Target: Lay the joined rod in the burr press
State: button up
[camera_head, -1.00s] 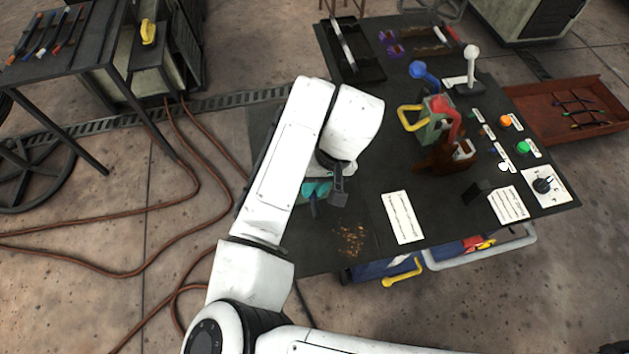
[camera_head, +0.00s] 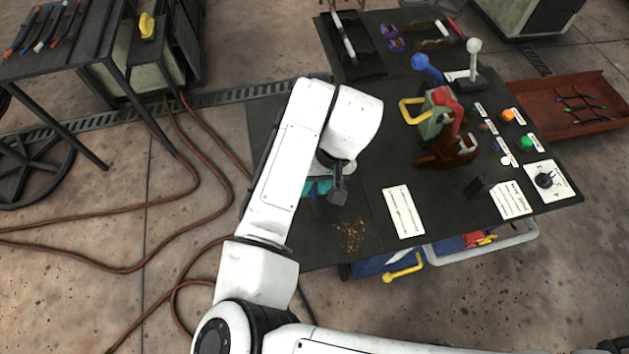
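My gripper (camera_head: 338,190) hangs low over the left part of the dark workbench, mostly hidden behind my white wrist. One dark finger shows, and I cannot tell whether it is open or holds anything. A teal device (camera_head: 318,187) is partly hidden right beside and behind it; I cannot tell if this is the burr press. A green machine (camera_head: 433,121) with a red lever and yellow handle stands right of centre on a brown base. A long pale rod with dark ends (camera_head: 347,38) lies in a black tray at the back; I cannot tell if it is the joined rod.
Copper-coloured shavings (camera_head: 350,235) lie in front of my gripper. A white sheet (camera_head: 403,211) lies to their right. Blue (camera_head: 425,67) and white (camera_head: 473,60) knobbed levers stand behind the green machine. Several buttons line the right edge. A rust-red tray (camera_head: 572,108) stands beyond.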

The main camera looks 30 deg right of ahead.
jog(key=shift+o, duration=0.8)
jog(key=v, duration=1)
jog(key=shift+d+r+p, duration=0.15)
jog(key=shift+r+p, duration=0.15)
jog(key=shift+p, duration=0.1)
